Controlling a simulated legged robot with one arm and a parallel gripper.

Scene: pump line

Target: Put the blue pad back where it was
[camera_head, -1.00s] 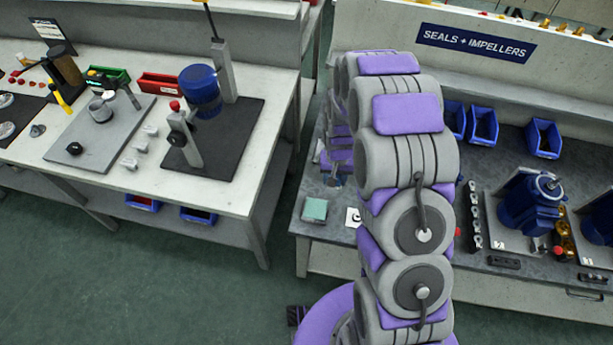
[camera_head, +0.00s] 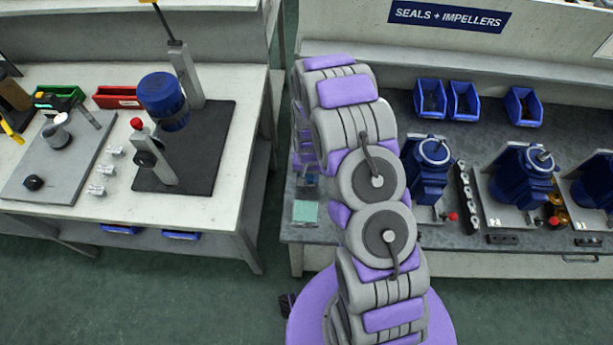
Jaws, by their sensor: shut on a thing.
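My gripper (camera_head: 306,170) shows only in part, at the left side of my arm, over the left end of the seals bench. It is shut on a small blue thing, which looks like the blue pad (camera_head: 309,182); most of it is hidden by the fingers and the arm. A pale green pad (camera_head: 305,211) lies on the bench just below the gripper in the picture, near the front left corner. I cannot tell how high the blue pad is above the bench.
The seals bench (camera_head: 465,228) holds blue pump units (camera_head: 522,178) at the right and blue bins (camera_head: 463,100) at the back. The left bench (camera_head: 215,205) carries a press stand with a blue motor (camera_head: 163,100). A floor gap separates the benches. My arm hides the bench middle.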

